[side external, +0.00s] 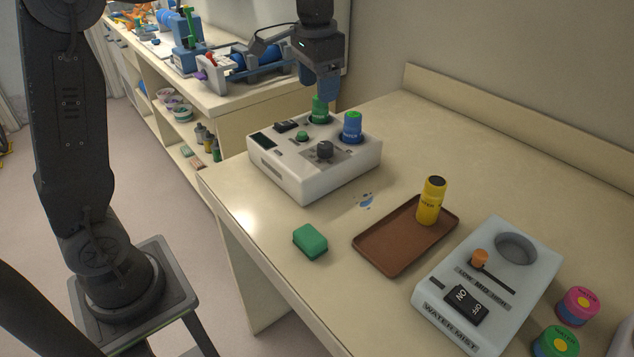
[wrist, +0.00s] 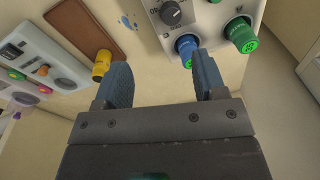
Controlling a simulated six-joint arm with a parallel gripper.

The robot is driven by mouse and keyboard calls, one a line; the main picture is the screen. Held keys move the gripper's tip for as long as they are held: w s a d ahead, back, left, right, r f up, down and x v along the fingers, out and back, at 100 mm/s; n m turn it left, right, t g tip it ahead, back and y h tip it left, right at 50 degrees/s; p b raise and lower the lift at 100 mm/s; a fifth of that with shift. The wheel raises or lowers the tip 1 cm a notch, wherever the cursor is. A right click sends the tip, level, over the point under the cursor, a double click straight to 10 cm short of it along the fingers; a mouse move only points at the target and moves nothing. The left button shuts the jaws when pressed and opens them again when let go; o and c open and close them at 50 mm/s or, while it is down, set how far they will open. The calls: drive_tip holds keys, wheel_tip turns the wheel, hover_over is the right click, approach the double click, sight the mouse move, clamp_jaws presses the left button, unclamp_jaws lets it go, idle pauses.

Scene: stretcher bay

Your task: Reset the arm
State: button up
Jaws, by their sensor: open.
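My gripper (side external: 325,92) hangs over the back of a white control box (side external: 285,178), close above a green cylinder (side external: 319,112). A blue cylinder with a green top (side external: 352,127) stands on the same box, to the right. In the wrist view my gripper (wrist: 160,68) has its two blue fingers wide apart with nothing between them. There the blue cylinder (wrist: 187,48) shows just beyond the right fingertip, and the green cylinder (wrist: 240,36) lies to the right of that finger. Whether a finger touches either cylinder cannot be told.
A brown tray (side external: 385,255) holds a yellow bottle (side external: 431,200). A green block (side external: 310,241) and a blue spill (side external: 365,201) are on the table (side external: 270,290). A water mist unit (side external: 440,300) and pink (side external: 578,305) and green (side external: 556,343) capped containers stand front right. The table's back right is clear.

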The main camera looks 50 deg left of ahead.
drive_tip(key=s+d+f+n+t, duration=0.1)
drive_tip(key=s+d+f+t, duration=0.1)
drive_tip(key=s, duration=0.9)
drive_tip(key=s+d+f+n+t, duration=0.1)
drive_tip(key=s+d+f+t, duration=0.1)
drive_tip(key=s, duration=0.9)
drive_tip(key=shift+s+d+t, duration=0.2)
drive_tip(key=shift+d+t, duration=0.2)
